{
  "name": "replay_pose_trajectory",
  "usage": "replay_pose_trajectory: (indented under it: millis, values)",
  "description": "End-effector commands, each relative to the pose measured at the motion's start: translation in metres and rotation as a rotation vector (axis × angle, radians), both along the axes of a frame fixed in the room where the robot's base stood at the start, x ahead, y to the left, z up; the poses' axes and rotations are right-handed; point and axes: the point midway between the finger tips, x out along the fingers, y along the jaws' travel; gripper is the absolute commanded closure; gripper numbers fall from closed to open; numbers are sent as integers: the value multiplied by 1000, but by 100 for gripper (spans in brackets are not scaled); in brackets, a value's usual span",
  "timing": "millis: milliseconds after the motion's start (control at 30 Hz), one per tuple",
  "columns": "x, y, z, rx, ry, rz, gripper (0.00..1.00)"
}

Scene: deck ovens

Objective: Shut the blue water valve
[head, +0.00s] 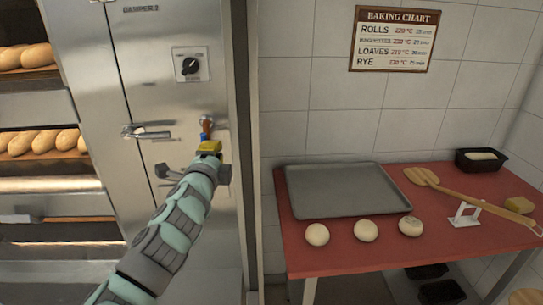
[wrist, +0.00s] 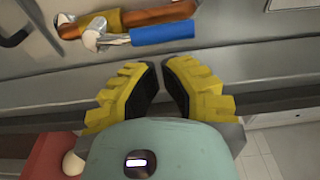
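The water valve has a blue lever handle (head: 204,137) and sits on an orange-copper pipe (head: 207,121) on the steel oven front. In the wrist view the blue handle (wrist: 162,34) lies beyond my fingertips, roughly parallel to the pipe (wrist: 140,16), with the grey valve body (wrist: 97,32) at its left end. My gripper (head: 209,147) has yellow fingers and is just below the handle in the head view. In the wrist view my gripper (wrist: 160,66) shows a narrow gap between its fingertips, with nothing held. The fingers look apart from the handle. My gripper hides part of the valve area in the head view.
A metal door handle (head: 147,131) projects left of the valve, with another lever (head: 168,172) below. A damper knob (head: 190,66) is above. A red table (head: 290,232) with a tray (head: 345,190) and dough balls (head: 366,231) stands at right.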

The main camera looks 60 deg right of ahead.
Motion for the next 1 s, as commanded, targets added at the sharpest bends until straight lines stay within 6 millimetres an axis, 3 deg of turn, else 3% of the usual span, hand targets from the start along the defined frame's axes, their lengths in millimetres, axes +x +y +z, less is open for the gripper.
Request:
replay_pose_trajectory:
  millis: [333,1000]
  values:
    - [10,-20,1,0,-1,-4,100]
    - [12,-21,1,-19,22,0,100]
